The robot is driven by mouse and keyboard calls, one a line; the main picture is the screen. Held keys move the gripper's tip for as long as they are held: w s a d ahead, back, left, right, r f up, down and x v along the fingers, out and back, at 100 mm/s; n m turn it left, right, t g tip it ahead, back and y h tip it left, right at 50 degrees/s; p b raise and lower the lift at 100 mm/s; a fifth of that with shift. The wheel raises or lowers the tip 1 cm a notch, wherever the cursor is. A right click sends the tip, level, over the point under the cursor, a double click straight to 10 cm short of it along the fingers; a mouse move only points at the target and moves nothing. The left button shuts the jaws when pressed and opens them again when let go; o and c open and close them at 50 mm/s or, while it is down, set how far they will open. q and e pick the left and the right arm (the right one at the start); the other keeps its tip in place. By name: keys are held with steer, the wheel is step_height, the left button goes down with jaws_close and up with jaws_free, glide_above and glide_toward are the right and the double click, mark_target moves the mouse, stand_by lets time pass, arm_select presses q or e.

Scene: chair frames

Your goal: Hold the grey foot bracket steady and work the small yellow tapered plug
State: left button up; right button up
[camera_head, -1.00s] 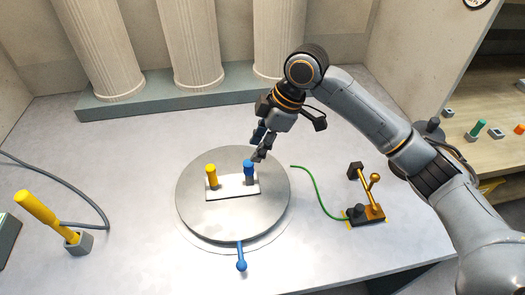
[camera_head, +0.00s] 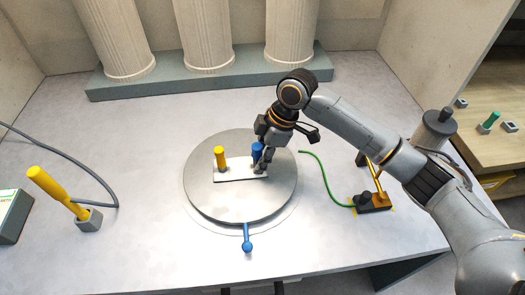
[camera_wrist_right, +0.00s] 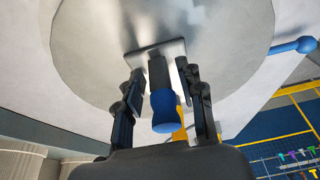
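A pale grey plate-like bracket (camera_head: 232,178) lies on the round grey turntable. A short yellow plug (camera_head: 220,155) stands upright at its left end, and a blue-topped plug (camera_head: 257,150) stands at its right end. My right gripper (camera_head: 262,168) is down at the blue plug, coming from behind and the right. In the right wrist view, the open fingers (camera_wrist_right: 163,85) stand on both sides of the blue plug (camera_wrist_right: 165,110), with gaps visible. A bit of yellow (camera_wrist_right: 180,133) shows behind it, mostly hidden. My left gripper is not in view.
The turntable (camera_head: 240,208) has a blue-knobbed handle (camera_head: 247,243) at its front. A yellow-handled tool (camera_head: 58,192) leans in a grey holder at left. A gold and black fixture (camera_head: 375,195) with a green cable stands at right. Columns line the back.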

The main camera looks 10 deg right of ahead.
jaws_close()
stand_by(1.3)
steer(key=shift+o, duration=1.4)
jaws_free()
jaws_close()
